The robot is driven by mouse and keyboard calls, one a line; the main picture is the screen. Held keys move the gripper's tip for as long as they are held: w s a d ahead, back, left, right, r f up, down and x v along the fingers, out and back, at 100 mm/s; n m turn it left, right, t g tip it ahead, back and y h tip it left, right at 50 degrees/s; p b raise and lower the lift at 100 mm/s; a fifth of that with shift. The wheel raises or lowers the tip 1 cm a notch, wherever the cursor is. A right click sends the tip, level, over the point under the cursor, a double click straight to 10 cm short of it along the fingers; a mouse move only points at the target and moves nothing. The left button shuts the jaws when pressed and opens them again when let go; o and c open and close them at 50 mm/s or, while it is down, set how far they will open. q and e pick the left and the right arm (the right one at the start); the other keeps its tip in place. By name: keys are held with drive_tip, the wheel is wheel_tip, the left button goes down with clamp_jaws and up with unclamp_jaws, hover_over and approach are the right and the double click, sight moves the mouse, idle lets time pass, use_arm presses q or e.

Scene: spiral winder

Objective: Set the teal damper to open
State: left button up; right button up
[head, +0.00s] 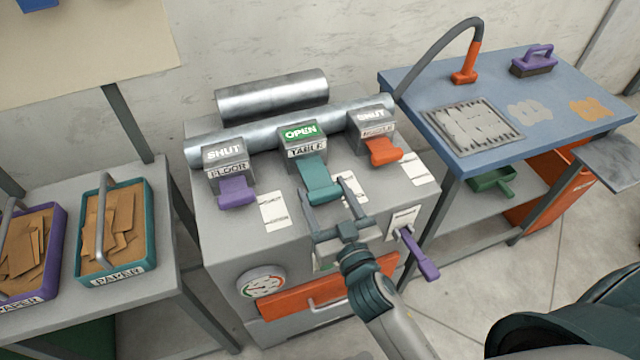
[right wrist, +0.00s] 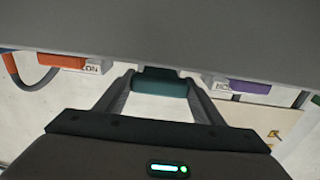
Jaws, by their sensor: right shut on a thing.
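The teal damper (head: 316,172) is the middle of three lever dampers on top of the grey machine. Its box carries a "TABLE" label, and its window (head: 300,132) is green and reads "OPEN". The teal handle slopes down toward the front. My right gripper (head: 324,190) has one finger on each side of the handle's front end and is shut on it. In the right wrist view the teal handle (right wrist: 160,82) sits between the two fingertips (right wrist: 159,92). My left gripper is not in view.
A purple damper (head: 236,191) marked "FLOOR" and an orange damper (head: 382,151) flank the teal one, both windows reading "SHUT". A purple lever (head: 419,255), a gauge (head: 264,284) and an orange bar (head: 320,291) are on the front. A blue-topped bench (head: 490,75) stands right.

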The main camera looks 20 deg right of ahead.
drive_tip(key=shift+f, duration=0.1)
drive_tip(key=shift+s, duration=0.1)
drive_tip(key=o, duration=1.5)
drive_tip(key=shift+s, duration=0.2)
